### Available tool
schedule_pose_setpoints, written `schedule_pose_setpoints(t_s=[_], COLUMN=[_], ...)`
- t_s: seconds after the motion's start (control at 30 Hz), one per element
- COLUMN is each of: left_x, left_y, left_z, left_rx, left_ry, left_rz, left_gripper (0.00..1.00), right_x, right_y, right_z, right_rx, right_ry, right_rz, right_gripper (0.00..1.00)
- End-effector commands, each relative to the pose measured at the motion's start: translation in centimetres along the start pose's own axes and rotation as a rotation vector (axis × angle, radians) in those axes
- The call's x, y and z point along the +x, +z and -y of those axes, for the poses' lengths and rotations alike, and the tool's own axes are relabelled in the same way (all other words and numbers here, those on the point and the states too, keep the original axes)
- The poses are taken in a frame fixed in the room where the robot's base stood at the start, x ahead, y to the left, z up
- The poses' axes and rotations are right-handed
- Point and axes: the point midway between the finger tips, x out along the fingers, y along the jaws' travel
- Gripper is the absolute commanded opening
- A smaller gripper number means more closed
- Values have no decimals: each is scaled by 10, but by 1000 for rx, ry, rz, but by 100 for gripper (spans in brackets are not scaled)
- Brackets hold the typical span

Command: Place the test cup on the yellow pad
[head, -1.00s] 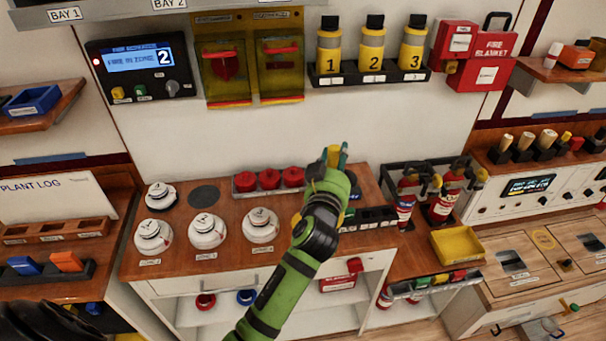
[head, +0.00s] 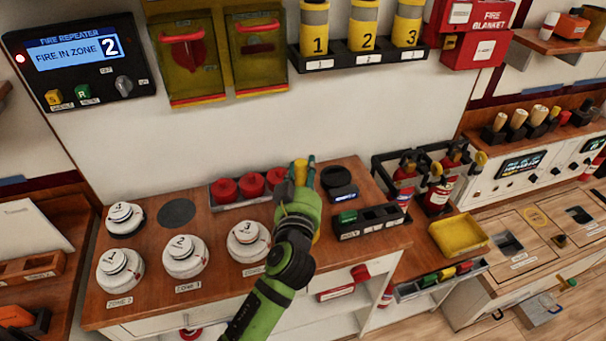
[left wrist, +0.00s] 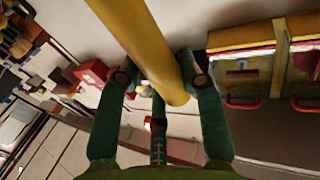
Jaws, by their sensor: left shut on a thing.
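My left gripper (head: 304,172) is shut on a yellow cylinder (head: 300,172), held above the wooden counter near the red caps. In the left wrist view the cylinder (left wrist: 155,45) runs long and slanted between the green fingers (left wrist: 165,90). I cannot tell whether it belongs to the test cup. A dark round cup-like piece with a blue mark (head: 339,184) stands on the counter, right of the gripper. My right gripper is not in view.
White detectors (head: 184,257) and a dark grey disc (head: 176,213) are on the counter's left. Red caps (head: 224,189) stand in a rack behind. A black slotted tray (head: 375,222), a yellow tray (head: 458,233) and red extinguishers (head: 440,190) are to the right.

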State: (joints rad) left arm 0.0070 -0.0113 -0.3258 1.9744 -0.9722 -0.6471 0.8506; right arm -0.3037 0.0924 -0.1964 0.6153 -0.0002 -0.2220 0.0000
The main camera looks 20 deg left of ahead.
Motion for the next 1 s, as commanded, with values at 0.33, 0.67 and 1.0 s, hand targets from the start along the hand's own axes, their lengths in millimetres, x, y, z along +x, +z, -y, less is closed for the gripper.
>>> schedule_pose_setpoints(t_s=[0.33,0.67,1.0], left_x=[0,0,-26], left_y=[5,5,5], left_z=[0,0,0], left_rx=[0,0,-3], left_ry=[0,-1,0], left_rz=[2,5,8], left_gripper=[0,61,61], right_x=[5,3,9], right_y=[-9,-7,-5], right_z=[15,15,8], right_rx=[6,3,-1], right_ry=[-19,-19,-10], right_rz=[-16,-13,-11], right_gripper=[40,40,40])
